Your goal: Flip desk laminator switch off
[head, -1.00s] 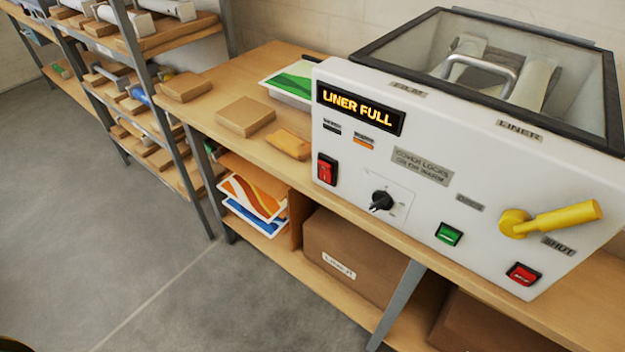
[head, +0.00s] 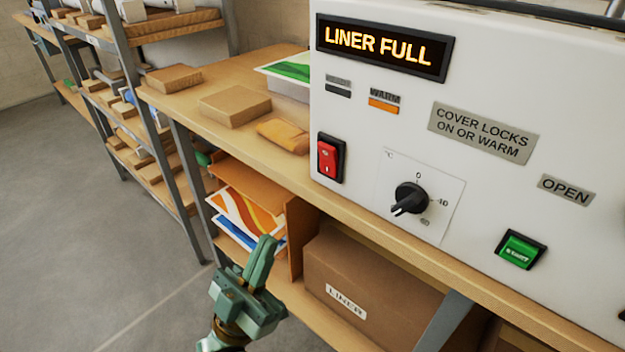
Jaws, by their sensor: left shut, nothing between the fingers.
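The white desk laminator (head: 345,95) stands on the wooden bench, its front panel filling the right of the head view. Its red rocker switch (head: 328,158) in a black frame sits at the panel's lower left. A dark knob (head: 410,199) and a green button (head: 520,250) are to its right. The display (head: 380,47) reads "LINER FULL". An orange bar sits by the "WARM" label (head: 384,101). My left gripper (head: 265,252) is shut and empty, in front of the lower shelf, below and left of the switch, not touching it. My right gripper is out of view.
The bench edge (head: 250,160) runs below the panel. A cardboard box marked "LINER" (head: 375,290) and printed sheets (head: 240,215) are on the shelf beneath. Small packets (head: 235,104) lie on the bench top. A storage rack (head: 170,130) stands at left, with open floor before it.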

